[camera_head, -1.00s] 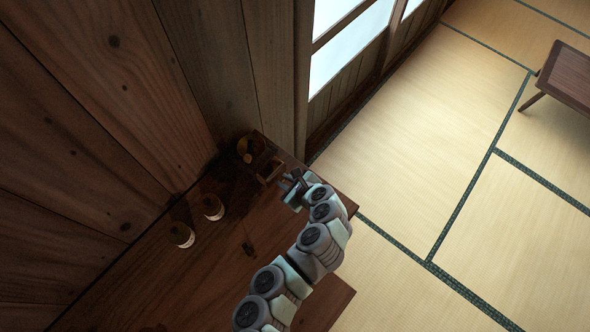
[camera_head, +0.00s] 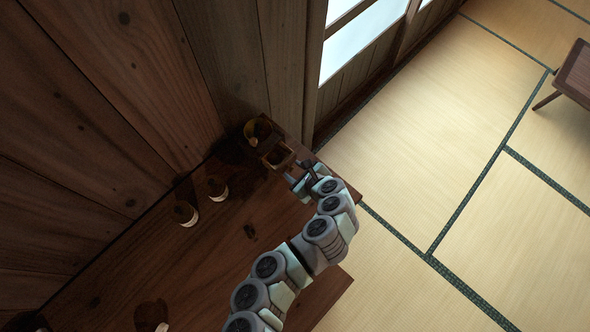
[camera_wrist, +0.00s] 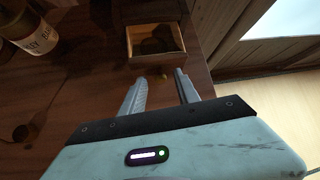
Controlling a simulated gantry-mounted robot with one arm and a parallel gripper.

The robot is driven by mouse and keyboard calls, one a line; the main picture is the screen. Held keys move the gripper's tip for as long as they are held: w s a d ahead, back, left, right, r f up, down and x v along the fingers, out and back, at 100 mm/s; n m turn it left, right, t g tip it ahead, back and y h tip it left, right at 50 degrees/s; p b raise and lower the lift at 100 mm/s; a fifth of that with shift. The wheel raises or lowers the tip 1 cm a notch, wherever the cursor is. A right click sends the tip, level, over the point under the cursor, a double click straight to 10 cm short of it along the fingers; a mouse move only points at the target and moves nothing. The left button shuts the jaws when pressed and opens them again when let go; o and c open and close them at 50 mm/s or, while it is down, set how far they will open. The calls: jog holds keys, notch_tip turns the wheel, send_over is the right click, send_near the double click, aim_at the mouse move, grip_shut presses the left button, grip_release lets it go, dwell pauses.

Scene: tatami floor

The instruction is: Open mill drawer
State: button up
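The mill (camera_head: 257,131) stands at the far corner of the wooden counter, by the wall. In front of it is its small drawer (camera_head: 279,157), which looks pulled out, with a dark inside. In the wrist view the drawer (camera_wrist: 154,56) is a pale-rimmed open box, top centre. In the head view my gripper (camera_head: 308,172) is right of and slightly below the drawer.
Labelled bottles (camera_head: 217,190) (camera_head: 186,214) stand on the counter (camera_head: 222,240) to the left; one shows in the wrist view (camera_wrist: 30,32). A wooden wall (camera_head: 105,75) rises behind. The counter's right edge is near the gripper, with open tatami floor (camera_head: 440,130) beyond.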

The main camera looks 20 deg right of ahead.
jog(key=v, duration=1.1)
jog(key=shift+f, duration=0.1)
